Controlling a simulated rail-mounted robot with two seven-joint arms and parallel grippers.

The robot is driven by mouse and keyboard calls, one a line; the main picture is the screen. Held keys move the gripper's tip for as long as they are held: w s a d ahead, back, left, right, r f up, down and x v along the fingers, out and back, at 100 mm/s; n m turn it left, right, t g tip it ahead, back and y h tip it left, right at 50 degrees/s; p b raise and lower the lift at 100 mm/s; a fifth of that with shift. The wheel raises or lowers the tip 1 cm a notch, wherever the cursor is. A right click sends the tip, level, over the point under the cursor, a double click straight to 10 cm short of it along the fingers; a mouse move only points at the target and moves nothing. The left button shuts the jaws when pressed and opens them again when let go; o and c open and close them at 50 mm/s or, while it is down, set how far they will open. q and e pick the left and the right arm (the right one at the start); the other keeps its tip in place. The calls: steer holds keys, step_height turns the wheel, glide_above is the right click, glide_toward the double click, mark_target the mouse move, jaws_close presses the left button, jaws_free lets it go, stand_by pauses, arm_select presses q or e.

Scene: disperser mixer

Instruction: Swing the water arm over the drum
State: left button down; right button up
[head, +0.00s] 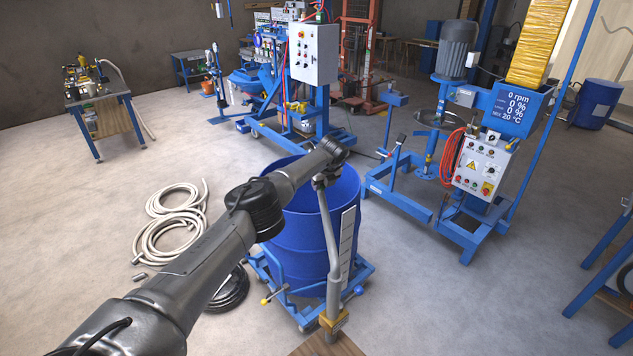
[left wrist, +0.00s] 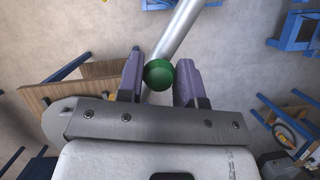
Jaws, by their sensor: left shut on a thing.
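The water arm (head: 331,245) is a grey pipe. In the head view it rises from a yellow fitting (head: 334,321) in front of the blue drum (head: 296,245). Its upper part crosses the picture of the drum; I cannot tell whether it is over the opening. My left gripper (head: 324,180) is at its upper end, partly hidden by my wrist. In the left wrist view, the fingers of my left gripper (left wrist: 160,62) are on either side of a green ball knob (left wrist: 159,76) on the grey pipe (left wrist: 182,25), shut on it. My right gripper is not in view.
The drum stands on a blue wheeled dolly (head: 357,276). Coiled pale hoses (head: 165,232) lie left of it. The blue mixer with a control box (head: 484,166) stands right. A wooden board (head: 320,346) is at the bottom edge. Floor between the drum and mixer is partly clear.

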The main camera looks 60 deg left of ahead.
arm_select(q)
steer(key=shift+d+r, duration=0.1)
steer(key=c, duration=0.8)
jaws_free()
steer(key=shift+d+r, duration=0.1)
steer(key=shift+r, duration=0.2)
steer(key=v, duration=1.3)
steer(key=shift+b, duration=0.4)
